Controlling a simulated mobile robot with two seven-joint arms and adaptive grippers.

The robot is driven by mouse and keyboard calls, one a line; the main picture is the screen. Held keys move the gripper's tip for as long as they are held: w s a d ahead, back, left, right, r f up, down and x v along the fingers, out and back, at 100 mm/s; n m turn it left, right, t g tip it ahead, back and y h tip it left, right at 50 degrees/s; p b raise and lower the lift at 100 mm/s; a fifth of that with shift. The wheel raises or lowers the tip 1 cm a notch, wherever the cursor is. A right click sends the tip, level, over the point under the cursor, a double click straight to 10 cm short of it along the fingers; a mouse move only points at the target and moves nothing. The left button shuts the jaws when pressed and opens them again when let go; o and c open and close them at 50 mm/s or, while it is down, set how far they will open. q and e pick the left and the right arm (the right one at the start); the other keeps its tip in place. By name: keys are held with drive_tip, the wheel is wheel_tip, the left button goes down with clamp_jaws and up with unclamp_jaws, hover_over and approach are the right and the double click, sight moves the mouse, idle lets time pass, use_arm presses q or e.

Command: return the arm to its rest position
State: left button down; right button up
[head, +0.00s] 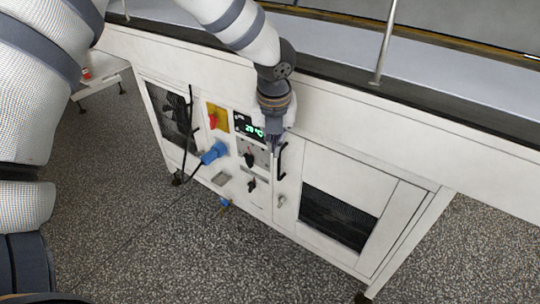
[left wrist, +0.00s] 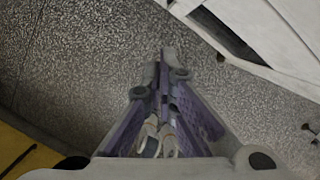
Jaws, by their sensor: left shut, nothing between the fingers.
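My left arm (head: 240,28) comes in from the upper part of the head view and bends down in front of the white machine. My left gripper (head: 273,139) points down before the machine's front, between the control panel and a black door handle (head: 282,161). It is shut with nothing between its fingers. Whether it touches the front cannot be told. In the left wrist view the gripper's purple fingers (left wrist: 166,62) are together above the speckled floor. My right gripper is not in view.
The white machine (head: 323,163) carries a red and yellow switch (head: 217,117), a green display (head: 249,127), a blue plug (head: 213,153) and black knobs close to the gripper. A belt (head: 335,45) with a metal post (head: 385,45) runs above. The floor (head: 120,220) in front is clear.

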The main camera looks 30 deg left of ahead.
use_arm(q)
drive_tip(key=s+d+f+n+g+h, duration=0.2)
drive_tip(key=s+d+f+n, duration=0.3)
drive_tip(key=s+f+n, duration=0.35)
drive_tip(key=s+d+f+n+g+h, duration=0.15)
drive_tip(key=s+d+f+n, duration=0.35)
drive_tip(key=s+f, duration=0.55)
drive_tip(key=s+a+f+n+y, duration=0.1)
drive_tip(key=s+a+n, duration=0.1)
drive_tip(key=s+n, duration=0.6)
drive_tip(key=s+a+f+n+g+y, duration=0.1)
drive_tip(key=s+a+n, duration=0.1)
drive_tip(key=s+n, duration=0.6)
drive_tip(key=s, duration=0.6)
drive_tip(key=c, duration=2.3)
unclamp_jaws()
